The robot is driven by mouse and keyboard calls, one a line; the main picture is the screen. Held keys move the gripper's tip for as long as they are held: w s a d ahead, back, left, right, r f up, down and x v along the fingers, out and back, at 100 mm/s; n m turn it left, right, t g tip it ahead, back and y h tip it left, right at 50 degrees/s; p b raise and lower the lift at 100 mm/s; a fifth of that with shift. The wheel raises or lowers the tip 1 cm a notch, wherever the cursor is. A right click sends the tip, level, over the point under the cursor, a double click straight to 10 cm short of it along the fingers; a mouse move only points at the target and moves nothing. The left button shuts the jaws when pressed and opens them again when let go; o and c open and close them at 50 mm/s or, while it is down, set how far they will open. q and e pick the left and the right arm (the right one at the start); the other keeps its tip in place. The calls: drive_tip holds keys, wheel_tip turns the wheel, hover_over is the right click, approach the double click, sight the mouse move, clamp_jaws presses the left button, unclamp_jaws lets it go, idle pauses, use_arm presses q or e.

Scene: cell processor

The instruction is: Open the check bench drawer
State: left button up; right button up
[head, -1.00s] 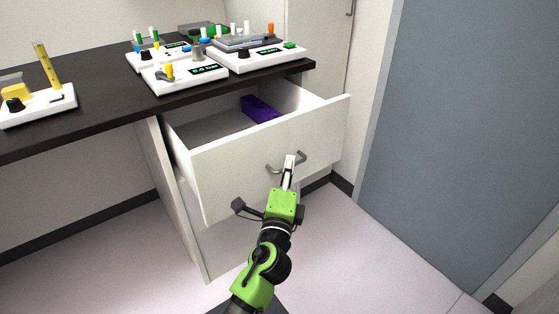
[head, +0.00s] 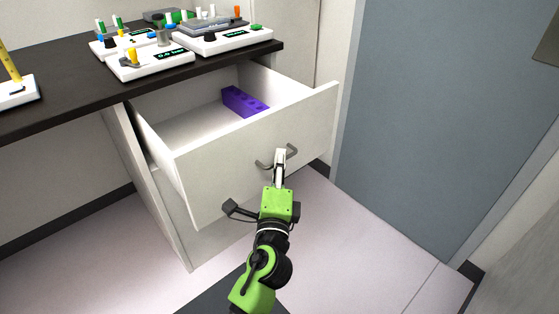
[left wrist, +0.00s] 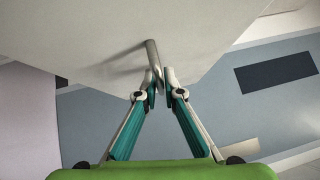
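The check bench drawer (head: 225,170) is a white drawer under the dark bench top, pulled well out, so its inside shows. Its grey bar handle (head: 292,151) is at the middle of the front, and also shows in the left wrist view (left wrist: 151,52). My left gripper (head: 280,155) is at the handle. In the left wrist view, its fingertips (left wrist: 161,80) are close together on either side of the handle bar, closed on it. My right gripper is in neither view.
A purple block-like rack (head: 243,102) lies inside the drawer. Several white instruments stand on the dark bench top (head: 70,104) above. Another white front shows below the drawer. A grey-blue door panel (head: 430,120) is at the right, with open floor (head: 345,250) before it.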

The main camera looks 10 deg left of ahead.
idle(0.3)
use_arm(q)
drive_tip(key=s+d+f, duration=0.1)
drive_tip(key=s, duration=1.1)
drive_tip(key=shift+d+f, duration=0.15)
drive_tip(key=shift+f, duration=0.15)
